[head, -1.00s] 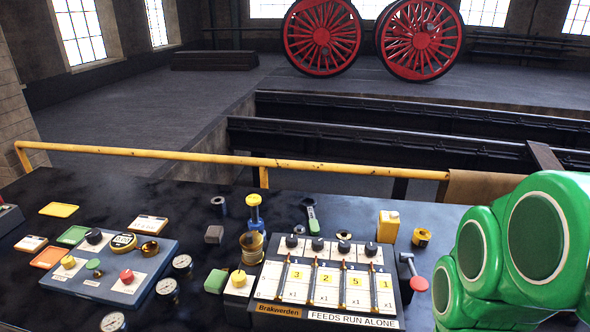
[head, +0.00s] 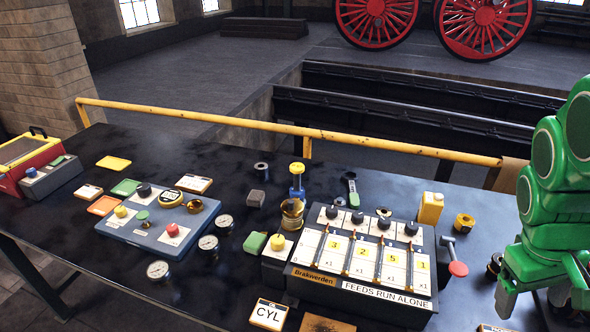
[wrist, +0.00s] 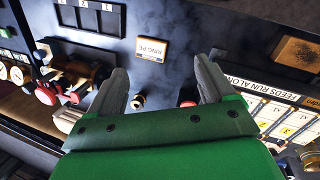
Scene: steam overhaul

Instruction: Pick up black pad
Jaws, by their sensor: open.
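My gripper (head: 543,300) hangs at the right end of the bench in the head view, its two fingers spread and nothing between them. In the wrist view my gripper (wrist: 162,85) also shows open and empty, above the dark bench top. No thing stands out surely as the black pad. A small dark grey block (head: 256,198) lies mid-bench, far left of my gripper; I cannot tell whether it is the pad. A black pad would show poorly against the dark bench.
A sloped console (head: 362,285) with slider slots and a red-ended lever (head: 457,268) stands left of my gripper. A blue panel (head: 155,222), gauges and coloured plates lie farther left. A yellow rail (head: 270,127) runs behind the bench. A "RING PE" card (wrist: 152,50) shows in the wrist view.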

